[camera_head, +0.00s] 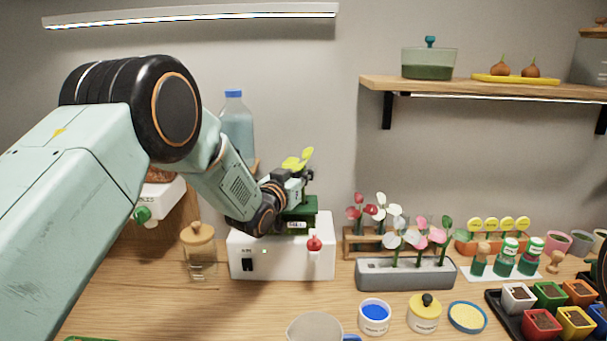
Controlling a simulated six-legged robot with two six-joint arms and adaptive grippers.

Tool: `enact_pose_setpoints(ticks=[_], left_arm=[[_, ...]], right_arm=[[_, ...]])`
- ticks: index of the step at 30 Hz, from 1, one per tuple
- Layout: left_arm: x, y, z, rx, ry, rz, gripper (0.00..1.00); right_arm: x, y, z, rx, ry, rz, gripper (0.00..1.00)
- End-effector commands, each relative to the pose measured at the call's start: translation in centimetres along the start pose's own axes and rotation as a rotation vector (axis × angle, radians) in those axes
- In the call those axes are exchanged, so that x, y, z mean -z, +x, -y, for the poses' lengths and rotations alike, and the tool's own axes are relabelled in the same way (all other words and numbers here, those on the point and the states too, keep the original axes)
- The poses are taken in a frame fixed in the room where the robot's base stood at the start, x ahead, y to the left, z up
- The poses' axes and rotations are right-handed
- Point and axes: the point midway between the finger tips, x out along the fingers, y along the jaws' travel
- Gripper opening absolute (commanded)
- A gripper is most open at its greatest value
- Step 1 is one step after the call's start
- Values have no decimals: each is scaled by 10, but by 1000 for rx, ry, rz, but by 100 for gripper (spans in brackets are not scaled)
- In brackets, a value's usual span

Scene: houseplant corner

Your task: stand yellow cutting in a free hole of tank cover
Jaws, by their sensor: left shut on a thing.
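The yellow cutting (297,161) shows its yellow leaves just above my left gripper (303,181), which is shut on it. My left gripper is above a dark green box on the white appliance, left of the flowers. The cutting's lower part is hidden by the gripper. A long grey tank (405,277), apparently with the tank cover on top, stands to the right on the table. Several pink and white cuttings (420,238) stand upright in it. Its free holes are too small to make out. My right gripper is out of view.
The white appliance (282,262) with a red knob carries the green box (300,214). A wooden rack (352,243) with red and white flowers stands behind the tank. A glass jar (201,262) is at left; tubs (374,316) and seedling pots (548,296) are in front and right.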

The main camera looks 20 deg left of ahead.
Motion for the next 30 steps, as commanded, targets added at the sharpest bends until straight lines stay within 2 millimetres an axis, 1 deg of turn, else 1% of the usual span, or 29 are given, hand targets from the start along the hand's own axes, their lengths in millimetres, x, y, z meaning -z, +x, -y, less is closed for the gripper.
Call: enact_pose_setpoints(ticks=[10, 22, 23, 30], left_arm=[[-8, 0, 0, 0, 0, 0, 0], [-7, 0, 0, 0, 0, -1, 0], [-7, 0, 0, 0, 0, -1, 13], [-7, 0, 0, 0, 0, -1, 33]], right_arm=[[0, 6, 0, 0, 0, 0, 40], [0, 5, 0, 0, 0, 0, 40], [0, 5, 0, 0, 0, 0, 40], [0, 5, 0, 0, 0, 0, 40]])
